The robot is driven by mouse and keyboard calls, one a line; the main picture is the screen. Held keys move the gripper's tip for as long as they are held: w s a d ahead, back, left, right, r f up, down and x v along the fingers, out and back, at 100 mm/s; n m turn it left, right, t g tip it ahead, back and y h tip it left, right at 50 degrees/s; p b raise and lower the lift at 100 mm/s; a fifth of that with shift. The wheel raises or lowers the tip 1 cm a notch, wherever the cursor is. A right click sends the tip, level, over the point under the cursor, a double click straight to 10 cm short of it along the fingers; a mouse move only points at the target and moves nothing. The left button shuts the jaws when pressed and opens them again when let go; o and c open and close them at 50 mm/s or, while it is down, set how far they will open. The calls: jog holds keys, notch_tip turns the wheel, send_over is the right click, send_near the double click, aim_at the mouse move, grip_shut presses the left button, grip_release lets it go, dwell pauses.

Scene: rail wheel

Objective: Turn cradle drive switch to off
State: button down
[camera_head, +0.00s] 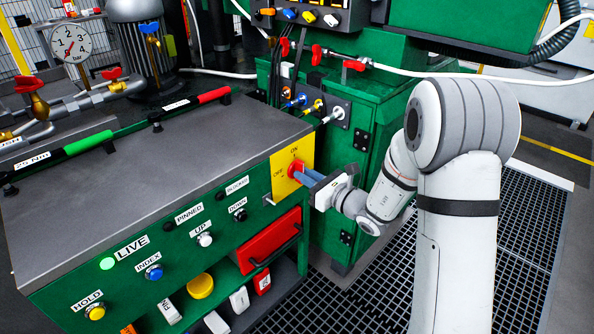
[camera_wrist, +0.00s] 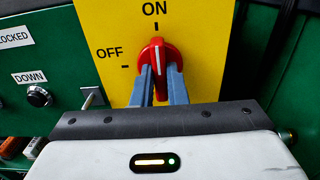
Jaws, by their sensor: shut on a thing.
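The cradle drive switch is a red rotary knob on a yellow plate (camera_head: 280,182) at the right end of the green console front. In the wrist view the red knob (camera_wrist: 158,56) has a white pointer line standing upright, toward the ON mark at the top. The OFF mark is to the left on the yellow plate (camera_wrist: 100,30). My gripper (camera_wrist: 158,78) has its two blue-grey fingers closed on the sides of the knob. In the head view my gripper (camera_head: 304,176) reaches the knob from the right, and its fingers partly hide it.
The console front (camera_head: 150,240) carries a lit green LIVE lamp (camera_head: 107,263) and labelled buttons. A small toggle (camera_wrist: 92,97) sits left below the plate. A red drawer-like panel (camera_head: 268,246) with a handle is below. A green cabinet (camera_head: 340,130) stands close behind.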

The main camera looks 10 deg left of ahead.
jog(key=shift+f+n+b, duration=0.1)
jog(key=shift+n+b, duration=0.2)
jog(key=shift+b, duration=0.2)
jog(key=shift+d, duration=0.1)
jog(key=n+b, duration=0.2)
jog(key=b, duration=0.1)
jog(key=shift+n, duration=0.3)
jog(key=shift+b, duration=0.55)
jog(key=shift+n+b, duration=0.45)
jog(key=shift+n, duration=0.25)
jog(key=shift+n+b, duration=0.3)
jog(key=shift+b, duration=0.4)
jog(key=n+b, duration=0.3)
jog(key=b, duration=0.1)
jog(key=shift+n+b, duration=0.3)
jog(key=shift+n, duration=0.2)
